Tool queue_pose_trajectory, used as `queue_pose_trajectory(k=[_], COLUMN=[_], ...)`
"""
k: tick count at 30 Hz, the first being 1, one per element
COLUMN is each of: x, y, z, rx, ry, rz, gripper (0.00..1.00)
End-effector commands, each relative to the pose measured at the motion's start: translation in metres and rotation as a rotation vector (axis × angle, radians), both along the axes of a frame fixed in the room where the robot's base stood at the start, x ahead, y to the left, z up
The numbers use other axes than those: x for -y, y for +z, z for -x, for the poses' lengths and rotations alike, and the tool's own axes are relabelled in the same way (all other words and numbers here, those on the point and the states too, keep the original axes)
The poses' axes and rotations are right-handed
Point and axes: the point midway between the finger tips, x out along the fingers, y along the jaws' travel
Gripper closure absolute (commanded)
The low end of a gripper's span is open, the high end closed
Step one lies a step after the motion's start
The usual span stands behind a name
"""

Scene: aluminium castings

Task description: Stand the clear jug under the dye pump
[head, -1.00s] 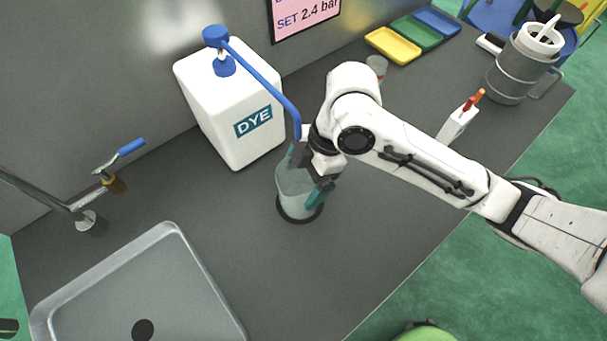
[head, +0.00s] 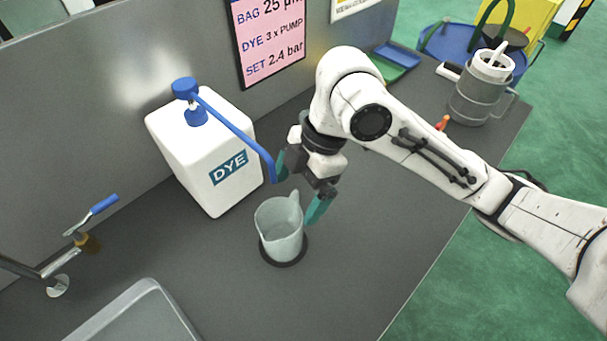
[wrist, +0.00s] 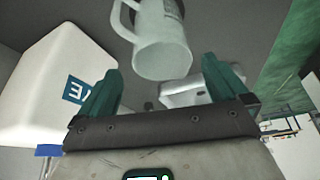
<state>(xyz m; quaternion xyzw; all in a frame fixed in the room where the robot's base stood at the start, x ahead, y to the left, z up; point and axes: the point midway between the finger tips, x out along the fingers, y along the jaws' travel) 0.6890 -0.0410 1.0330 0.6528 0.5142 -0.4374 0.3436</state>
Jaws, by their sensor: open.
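The clear jug (head: 279,232) stands upright on a round black disc (head: 297,256) on the grey bench, in front of the white DYE container (head: 201,140). The blue dye pump spout (head: 237,134) slopes down to the right and ends just above and behind the jug's rim in the head view. I cannot tell exactly how they line up in depth. My gripper (head: 300,188), with teal fingers, is open and empty, above and behind the jug. In the wrist view the jug (wrist: 162,45) shows beyond the spread fingers, apart from them.
A metal sink (head: 140,315) lies at front left, with a blue-handled tap (head: 92,212) behind it. Coloured trays (head: 393,65) and a steel pot (head: 480,95) stand at back right. The bench right of the jug is clear.

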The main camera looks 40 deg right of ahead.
Motion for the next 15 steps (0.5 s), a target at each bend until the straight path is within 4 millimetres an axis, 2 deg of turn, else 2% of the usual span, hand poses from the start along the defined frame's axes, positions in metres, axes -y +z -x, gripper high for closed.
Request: queue_pose_trajectory(k=[3, 6, 15], x=[0.006, 0.01, 0.012], y=[0.017, 0.025, 0.031], z=[0.001, 0.002, 0.003], rx=[0.001, 0.0, -0.001], ry=[0.001, 0.0, 0.001], rz=[0.001, 0.001, 0.0], gripper=[0.0, 0.0, 0.0])
